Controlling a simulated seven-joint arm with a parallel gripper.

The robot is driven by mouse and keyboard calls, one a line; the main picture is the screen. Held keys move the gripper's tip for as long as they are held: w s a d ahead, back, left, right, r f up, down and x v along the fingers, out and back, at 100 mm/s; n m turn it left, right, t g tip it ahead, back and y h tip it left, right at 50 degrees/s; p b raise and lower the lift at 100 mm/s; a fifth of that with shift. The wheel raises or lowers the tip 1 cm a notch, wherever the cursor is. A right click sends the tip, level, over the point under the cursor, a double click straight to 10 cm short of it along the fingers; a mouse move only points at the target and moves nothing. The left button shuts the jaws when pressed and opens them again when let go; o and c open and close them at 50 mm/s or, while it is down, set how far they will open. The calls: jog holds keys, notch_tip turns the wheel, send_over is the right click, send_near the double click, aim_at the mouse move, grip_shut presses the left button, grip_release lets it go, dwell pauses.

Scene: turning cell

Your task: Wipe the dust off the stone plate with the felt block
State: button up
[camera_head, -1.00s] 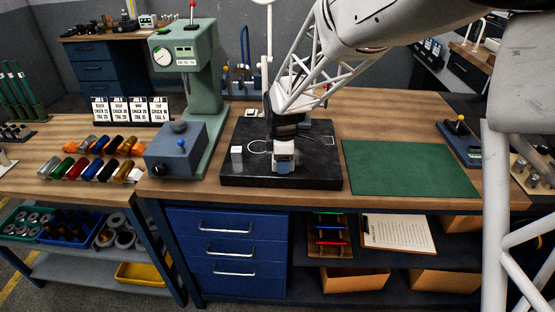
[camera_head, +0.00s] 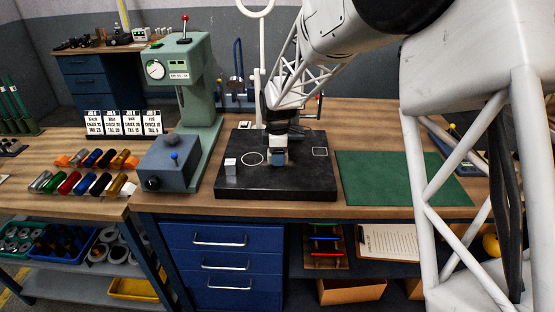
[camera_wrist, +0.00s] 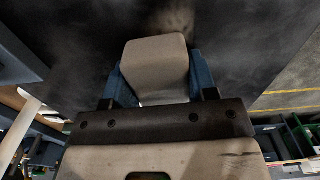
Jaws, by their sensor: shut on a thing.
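The stone plate (camera_head: 300,188) is a black slab on the workbench, with a thin white ring outline and a small white square outline on top. My gripper (camera_head: 278,160) is over the middle of the plate, pointing down, with blue fingers. In the wrist view the fingers are shut on a pale beige felt block (camera_wrist: 155,62). I cannot tell whether the block touches the plate. Cloudy grey streaks and a brownish dust smudge (camera_wrist: 172,18) show on the dark plate beyond the block. In the head view the felt block is mostly hidden by the fingers.
A small white cube (camera_head: 231,167) stands on the plate's left part. A green press-like machine (camera_head: 195,100) and a grey-blue box with a knob (camera_head: 168,165) stand left of the plate. A bare green mat (camera_head: 395,178) lies to the right.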

aim_at(283, 179)
jog(key=shift+w+d, duration=0.1)
jog(key=shift+w, duration=0.65)
jog(key=shift+d+r, duration=0.3)
jog(key=shift+d, duration=0.55)
jog(key=shift+s+d, duration=0.1)
jog(key=shift+s, duration=0.2)
jog(key=shift+s+f, duration=0.35)
jog(key=shift+s, duration=4.65)
jog(key=shift+s+r, duration=0.15)
notch_tip(283, 179, up, 8)
